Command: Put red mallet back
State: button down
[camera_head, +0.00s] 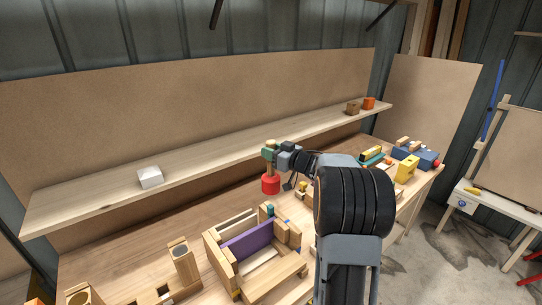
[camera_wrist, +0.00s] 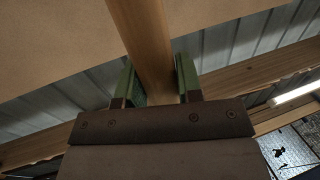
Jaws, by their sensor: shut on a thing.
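The red mallet (camera_head: 271,185) hangs head down in the air above the workbench, in front of the long shelf. My gripper (camera_head: 269,153) is shut on its wooden handle. In the wrist view the handle (camera_wrist: 146,40) runs between the green finger pads of my gripper (camera_wrist: 158,82); the red head is out of that view.
The long wooden shelf (camera_head: 90,200) carries a white block (camera_head: 150,177), a brown block (camera_head: 353,108) and an orange block (camera_head: 369,103). A wooden frame with a purple panel (camera_head: 246,240) stands on the bench below the mallet. A yellow piece (camera_head: 406,169) and a blue box (camera_head: 410,153) lie at the right.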

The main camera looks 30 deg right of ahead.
jog(key=shift+r, duration=0.3)
